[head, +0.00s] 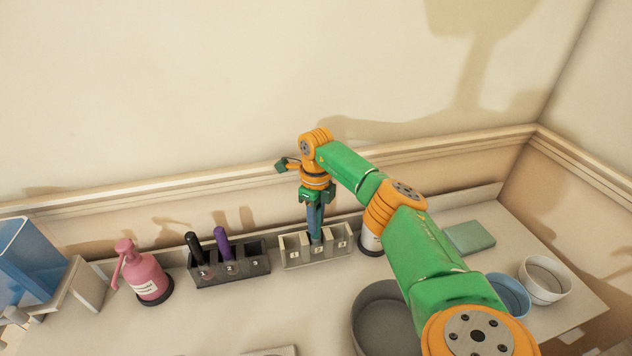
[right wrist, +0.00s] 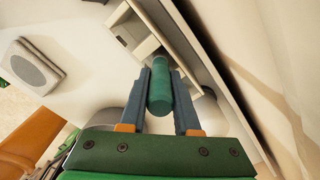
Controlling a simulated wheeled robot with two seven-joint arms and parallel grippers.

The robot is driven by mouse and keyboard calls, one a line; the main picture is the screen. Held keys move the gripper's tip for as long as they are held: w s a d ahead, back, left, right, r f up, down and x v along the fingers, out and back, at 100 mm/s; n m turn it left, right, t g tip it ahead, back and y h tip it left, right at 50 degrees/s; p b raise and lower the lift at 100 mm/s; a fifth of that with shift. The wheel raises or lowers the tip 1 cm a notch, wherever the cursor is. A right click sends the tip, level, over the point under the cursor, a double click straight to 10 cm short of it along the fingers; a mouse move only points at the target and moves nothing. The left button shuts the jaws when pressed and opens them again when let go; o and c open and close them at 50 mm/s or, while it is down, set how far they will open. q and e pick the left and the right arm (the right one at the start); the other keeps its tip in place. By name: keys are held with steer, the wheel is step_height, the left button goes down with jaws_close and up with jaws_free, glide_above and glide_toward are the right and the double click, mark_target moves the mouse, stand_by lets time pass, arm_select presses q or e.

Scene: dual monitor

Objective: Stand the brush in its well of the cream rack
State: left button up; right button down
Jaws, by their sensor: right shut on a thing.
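My right gripper (head: 315,222) points down over the cream rack (head: 290,258) in the head view. It is shut on the brush, whose green handle (right wrist: 160,92) shows between the two blue-grey fingers in the right wrist view. The brush is roughly upright, with its lower end at about the middle well, marked 2. I cannot tell whether that end is inside the well or just above it. The rack's wells also show in the right wrist view (right wrist: 148,47), partly hidden by the brush. My left gripper is not in view.
A dark rack (head: 232,273) holding a black and a purple handle stands left of the cream rack. A pink spray bottle (head: 147,277) is farther left. A white container (head: 371,240) stands close on the right, partly behind my arm. A grey bowl (head: 378,318) is in front.

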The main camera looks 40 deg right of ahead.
steer(key=shift+f, duration=0.55)
steer(key=shift+f, duration=0.2)
steer(key=c, duration=0.6)
jaws_free()
steer(key=shift+c, duration=0.2)
steer(key=shift+r, duration=0.15)
step_height(320, 180, up, 12)
steer(key=shift+r+b, duration=0.15)
steer(key=shift+b, duration=0.15)
